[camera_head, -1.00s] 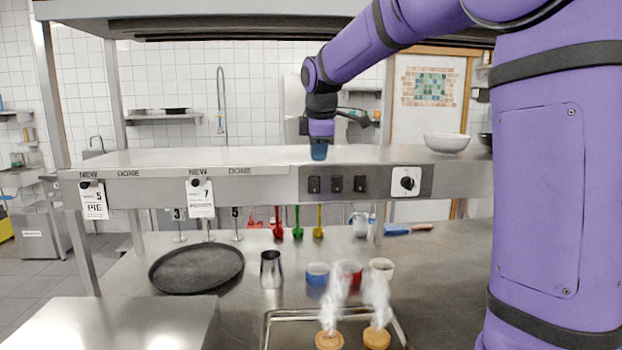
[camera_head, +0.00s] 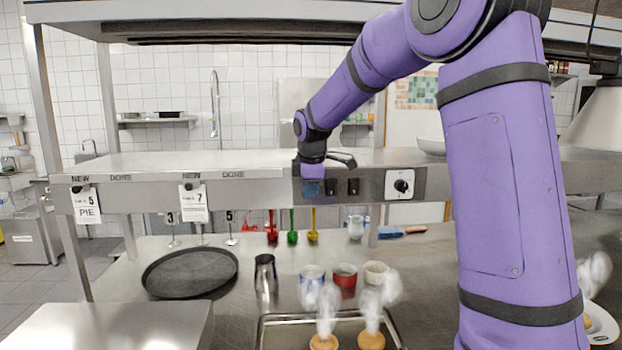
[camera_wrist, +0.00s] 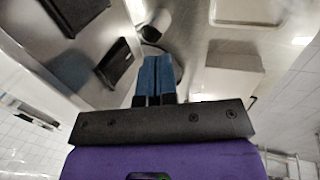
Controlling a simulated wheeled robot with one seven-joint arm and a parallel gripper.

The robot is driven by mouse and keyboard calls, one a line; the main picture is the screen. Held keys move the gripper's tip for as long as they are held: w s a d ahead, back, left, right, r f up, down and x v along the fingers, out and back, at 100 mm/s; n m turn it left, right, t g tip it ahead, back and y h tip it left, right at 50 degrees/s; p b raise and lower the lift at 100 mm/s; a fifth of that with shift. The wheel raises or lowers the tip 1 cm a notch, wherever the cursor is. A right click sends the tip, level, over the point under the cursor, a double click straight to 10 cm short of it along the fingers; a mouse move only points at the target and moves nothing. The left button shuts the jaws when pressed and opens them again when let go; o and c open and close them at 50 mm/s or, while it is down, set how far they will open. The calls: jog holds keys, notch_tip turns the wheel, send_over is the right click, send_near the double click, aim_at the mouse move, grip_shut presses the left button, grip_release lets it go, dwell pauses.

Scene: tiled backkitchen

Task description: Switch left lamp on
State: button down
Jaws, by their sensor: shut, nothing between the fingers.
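A row of black switches sits on the grey panel in the front edge of the steel shelf. The middle switch (camera_head: 331,186) and the right switch (camera_head: 353,186) show in the head view. My gripper (camera_head: 311,188) is shut and empty, its blue fingers in front of the left switch, which they hide. I cannot tell whether they touch it. In the wrist view the closed blue fingertips (camera_wrist: 156,62) point forward, with a dark block (camera_wrist: 119,64) left of them, probably a switch. A conical lamp shade (camera_head: 597,120) hangs at the far right; no left lamp is identifiable.
A white dial plate (camera_head: 420,185) is right of the switches. Below stand a black round tray (camera_head: 190,272), a metal cup (camera_head: 265,275), several small cups and a steaming tray (camera_head: 262,335). The shelf top (camera_head: 200,162) is clear at left.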

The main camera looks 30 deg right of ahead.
jog(key=shift+w+d+f, duration=0.1)
jog(key=shift+w+d, duration=0.2)
jog(key=shift+w, duration=0.35)
jog(key=shift+w+d+f, duration=0.1)
jog(key=shift+w+d, duration=0.15)
jog(key=shift+w, duration=0.4)
jog(key=shift+w+d, duration=0.1)
jog(key=shift+w, duration=0.15)
jog(key=shift+r, duration=0.75)
